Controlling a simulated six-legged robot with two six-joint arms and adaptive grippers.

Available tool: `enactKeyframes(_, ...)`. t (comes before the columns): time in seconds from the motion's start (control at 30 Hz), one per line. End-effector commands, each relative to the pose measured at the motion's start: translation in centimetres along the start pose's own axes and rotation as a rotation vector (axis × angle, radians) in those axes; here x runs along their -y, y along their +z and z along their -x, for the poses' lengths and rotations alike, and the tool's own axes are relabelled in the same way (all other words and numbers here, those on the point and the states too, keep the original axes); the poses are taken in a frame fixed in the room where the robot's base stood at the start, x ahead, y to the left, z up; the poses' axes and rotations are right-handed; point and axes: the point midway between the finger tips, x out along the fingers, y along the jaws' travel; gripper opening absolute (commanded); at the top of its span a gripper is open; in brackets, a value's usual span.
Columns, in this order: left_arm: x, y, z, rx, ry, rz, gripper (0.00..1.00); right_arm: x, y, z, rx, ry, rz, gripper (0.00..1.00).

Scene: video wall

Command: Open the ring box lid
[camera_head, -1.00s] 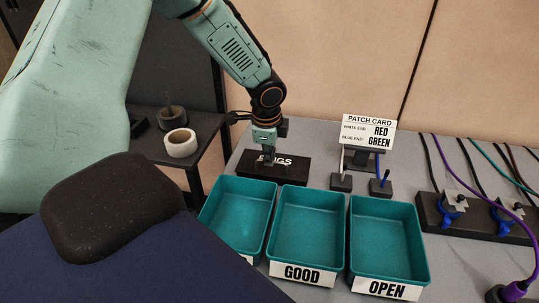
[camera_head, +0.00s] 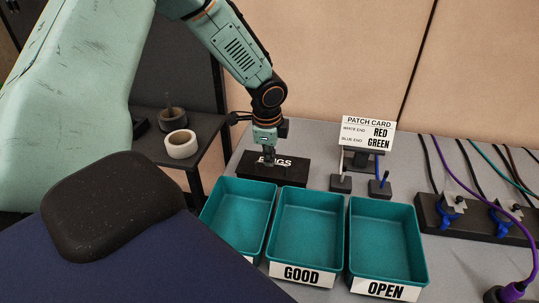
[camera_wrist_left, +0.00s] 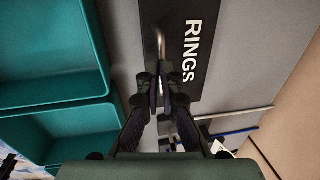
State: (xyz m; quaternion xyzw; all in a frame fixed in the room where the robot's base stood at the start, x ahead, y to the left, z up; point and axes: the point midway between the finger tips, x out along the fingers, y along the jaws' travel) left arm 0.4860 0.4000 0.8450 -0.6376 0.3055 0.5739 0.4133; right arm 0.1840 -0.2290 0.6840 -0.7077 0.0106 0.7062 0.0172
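The ring box (camera_head: 296,166) is a low black box with a white RINGS label on its lid. It stands behind the teal trays, and its lid looks closed. In the left wrist view the lid (camera_wrist_left: 190,75) shows with a thin metal handle (camera_wrist_left: 161,45) on it. My left gripper (camera_head: 268,160) points down at the box's lid and covers part of the label. In the left wrist view its fingertips (camera_wrist_left: 160,84) are close together with the handle between them. My right gripper is in neither view.
Three teal trays (camera_head: 305,190) stand in front of the box, two labelled GOOD and OPEN. A patch card (camera_head: 367,133) and two small black posts (camera_head: 341,183) stand to the right. A cable strip (camera_head: 470,220) lies farther right. A tape roll (camera_head: 181,144) sits on a side stand.

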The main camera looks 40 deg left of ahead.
Motion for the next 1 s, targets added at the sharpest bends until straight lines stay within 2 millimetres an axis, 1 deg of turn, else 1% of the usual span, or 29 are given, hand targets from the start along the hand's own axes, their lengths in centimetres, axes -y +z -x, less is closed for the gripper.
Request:
enactKeyframes(0.03,-0.1,0.0,-0.1,0.0,0.002,0.0,0.12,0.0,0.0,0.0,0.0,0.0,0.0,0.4)
enactKeyframes(0.27,0.0,0.0,-0.1,0.0,0.001,0.0,0.32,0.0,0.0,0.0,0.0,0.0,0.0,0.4)
enactKeyframes(0.67,0.1,0.0,0.2,0.0,-0.002,0.0,0.32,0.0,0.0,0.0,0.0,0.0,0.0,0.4)
enactKeyframes(0.77,0.1,0.0,1.1,-0.001,-0.003,0.001,0.32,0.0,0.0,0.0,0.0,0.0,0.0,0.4)
enactKeyframes(0.87,0.1,0.0,2.7,-0.003,-0.004,0.001,0.32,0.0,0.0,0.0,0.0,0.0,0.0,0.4)
enactKeyframes(1.0,0.1,-0.1,5.4,-0.004,-0.005,0.001,0.32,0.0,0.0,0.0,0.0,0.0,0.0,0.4)
